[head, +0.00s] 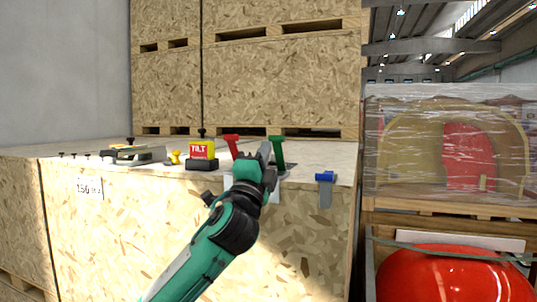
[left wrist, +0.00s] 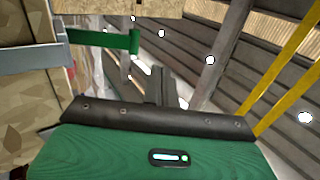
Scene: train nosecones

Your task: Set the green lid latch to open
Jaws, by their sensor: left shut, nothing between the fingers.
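The green lid latch (head: 277,149) stands upright at the front edge of the crate's lid, with its wide grip at the top. In the left wrist view the green latch (left wrist: 103,41) juts out from the left, beyond a grey metal strip (left wrist: 30,58). My left gripper (head: 265,152) is shut and empty, just left of the green latch in the head view. In the left wrist view its fingertips (left wrist: 159,72) are just beside the latch's end. I cannot tell whether they touch. The latch's lower part is partly hidden by my gripper. My right gripper is out of view.
A red latch (head: 232,145) stands up left of the green one. A blue latch (head: 325,188) hangs down the crate's front (head: 120,225) at the right. Tall stacked crates (head: 280,80) rise behind.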

